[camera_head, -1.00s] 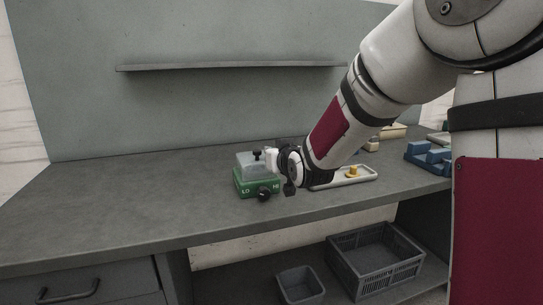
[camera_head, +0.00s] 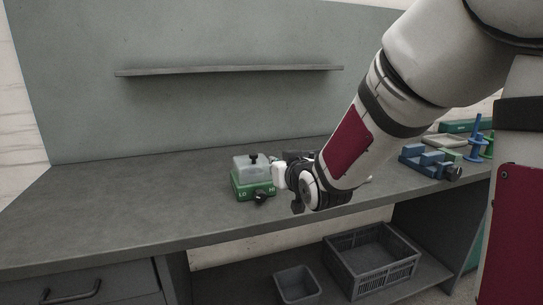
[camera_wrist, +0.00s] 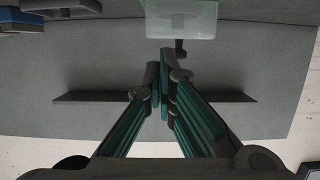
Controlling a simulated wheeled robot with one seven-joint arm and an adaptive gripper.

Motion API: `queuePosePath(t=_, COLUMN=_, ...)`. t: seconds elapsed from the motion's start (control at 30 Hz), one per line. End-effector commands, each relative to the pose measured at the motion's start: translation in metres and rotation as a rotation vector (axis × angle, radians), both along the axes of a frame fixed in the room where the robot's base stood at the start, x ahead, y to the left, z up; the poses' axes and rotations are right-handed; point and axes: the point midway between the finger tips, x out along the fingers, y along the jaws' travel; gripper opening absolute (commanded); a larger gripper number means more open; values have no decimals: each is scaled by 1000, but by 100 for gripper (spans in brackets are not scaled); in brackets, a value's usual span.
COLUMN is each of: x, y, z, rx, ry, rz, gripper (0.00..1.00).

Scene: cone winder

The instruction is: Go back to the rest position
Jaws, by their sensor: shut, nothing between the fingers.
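My gripper shows in the wrist view (camera_wrist: 160,68) with its two dark fingers together and nothing between them. In the head view my wrist is at the right of the green box, and the fingertips are hidden there. The green box (camera_head: 241,190), marked LO and HI, sits on the bench with a clear cover (camera_head: 250,166) on top and a black knob (camera_head: 261,198) at its front. In the wrist view the clear cover (camera_wrist: 182,20) is at the top, just beyond the fingertips, with a gap that I cannot judge.
A grey bench (camera_head: 130,205) is bare at the left. A wall shelf (camera_head: 230,70) runs behind it. Blue blocks (camera_head: 425,160) and a blue spindle (camera_head: 477,130) stand at the right. Below are a small grey bin (camera_head: 297,285) and a large grey crate (camera_head: 370,262).

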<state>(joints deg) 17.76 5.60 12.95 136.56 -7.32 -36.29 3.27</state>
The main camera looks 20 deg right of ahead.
Motion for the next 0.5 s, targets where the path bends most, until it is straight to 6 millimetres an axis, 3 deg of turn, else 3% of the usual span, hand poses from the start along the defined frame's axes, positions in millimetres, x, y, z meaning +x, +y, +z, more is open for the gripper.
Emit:
queuePosePath(t=0.1, x=-12, y=0, z=-4, rx=0, ry=0, rz=0, gripper=0)
queuePosePath(t=0.37, x=-21, y=1, z=-6, rx=-1, ry=7, rz=-1, gripper=0)
queuePosePath(t=0.5, x=-37, y=2, z=-8, rx=-20, ry=83, rz=-9, gripper=0)
